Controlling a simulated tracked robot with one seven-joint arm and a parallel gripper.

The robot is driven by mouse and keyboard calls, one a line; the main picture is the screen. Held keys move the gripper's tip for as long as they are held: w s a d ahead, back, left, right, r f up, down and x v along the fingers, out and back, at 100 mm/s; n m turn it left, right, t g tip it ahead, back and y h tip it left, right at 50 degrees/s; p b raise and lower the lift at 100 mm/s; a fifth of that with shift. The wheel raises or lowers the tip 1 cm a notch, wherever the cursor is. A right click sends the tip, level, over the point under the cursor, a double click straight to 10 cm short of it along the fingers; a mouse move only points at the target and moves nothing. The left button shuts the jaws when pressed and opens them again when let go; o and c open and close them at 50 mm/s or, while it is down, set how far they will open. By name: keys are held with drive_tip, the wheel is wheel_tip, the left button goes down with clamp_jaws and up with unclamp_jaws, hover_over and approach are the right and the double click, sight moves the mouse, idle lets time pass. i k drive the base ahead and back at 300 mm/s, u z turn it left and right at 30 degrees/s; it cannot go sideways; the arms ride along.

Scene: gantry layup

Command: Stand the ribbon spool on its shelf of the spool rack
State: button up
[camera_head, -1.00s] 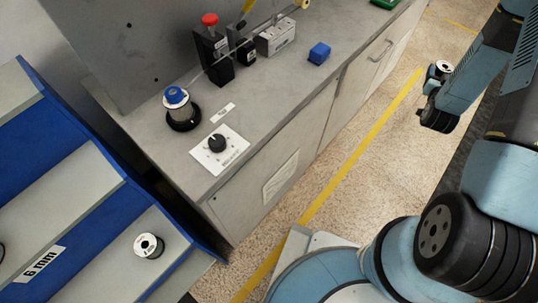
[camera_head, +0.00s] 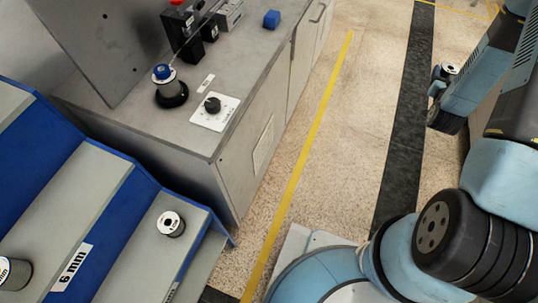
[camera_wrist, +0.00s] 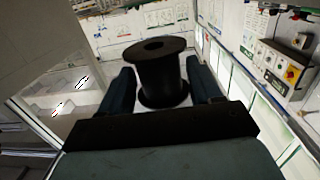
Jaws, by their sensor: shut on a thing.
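In the wrist view my gripper (camera_wrist: 160,82) is shut on a black flanged spool (camera_wrist: 163,74), with one finger on each side of it. The spool is upright in that picture, clear of any shelf. In the head view the stepped spool rack (camera_head: 62,205), grey shelves with blue edges, stands at lower left. One shelf bears a "6 mm" label (camera_head: 72,268). One spool with a white face (camera_head: 171,224) stands on the rack's right step. Another spool (camera_head: 14,273) is cut off at the left edge. My gripper's fingers cannot be made out in the head view.
Open speckled floor (camera_head: 345,165) with a yellow line (camera_head: 303,160) lies to the right.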

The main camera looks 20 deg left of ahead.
sight(185, 274)
drive_tip(key=k, duration=0.9)
drive_tip(key=u, duration=0.5)
drive_tip(key=k, duration=0.85)
drive_tip(key=u, duration=0.25)
